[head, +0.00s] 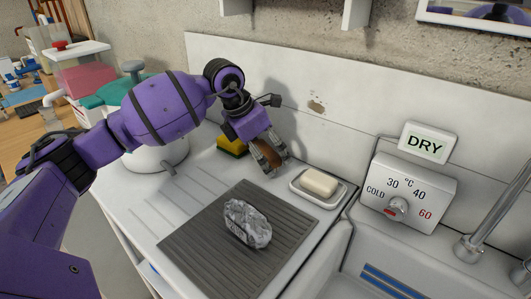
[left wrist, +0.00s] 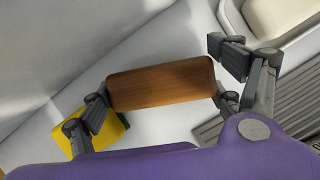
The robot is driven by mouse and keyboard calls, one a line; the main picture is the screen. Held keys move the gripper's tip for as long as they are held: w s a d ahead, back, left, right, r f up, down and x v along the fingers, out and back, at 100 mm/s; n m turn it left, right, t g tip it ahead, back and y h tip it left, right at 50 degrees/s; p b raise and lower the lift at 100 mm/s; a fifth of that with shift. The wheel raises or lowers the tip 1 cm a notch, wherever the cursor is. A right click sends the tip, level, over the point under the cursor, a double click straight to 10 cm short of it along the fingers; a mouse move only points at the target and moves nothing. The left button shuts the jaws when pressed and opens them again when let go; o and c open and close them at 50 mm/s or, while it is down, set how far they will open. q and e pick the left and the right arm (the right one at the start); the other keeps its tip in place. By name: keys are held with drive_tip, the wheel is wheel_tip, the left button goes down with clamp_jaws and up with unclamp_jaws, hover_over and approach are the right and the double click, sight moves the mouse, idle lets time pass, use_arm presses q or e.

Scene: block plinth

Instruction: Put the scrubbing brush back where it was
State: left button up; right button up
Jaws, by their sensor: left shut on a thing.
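The scrubbing brush (head: 266,156) has a brown wooden back. My left gripper (head: 270,158) is shut on it at the back of the white worktop, between the yellow sponge and the soap dish. In the left wrist view the brush's wooden back (left wrist: 160,83) spans between the two fingers of my left gripper (left wrist: 163,92). Its bristles are hidden there. I cannot tell whether the brush touches the worktop. My right gripper is not in view.
A yellow and green sponge (head: 232,146) lies just left of the brush. A soap bar (head: 319,183) sits in a white dish (head: 325,203) to the right. A crumpled silver lump (head: 247,224) lies on the grey ribbed mat (head: 200,238). A wall panel (head: 300,90) stands close behind.

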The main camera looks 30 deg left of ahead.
use_arm(q)
drive_tip(key=shift+f, duration=0.2)
drive_tip(key=o, duration=0.9)
drive_tip(key=shift+r, duration=0.25)
drive_tip(key=v, duration=1.2)
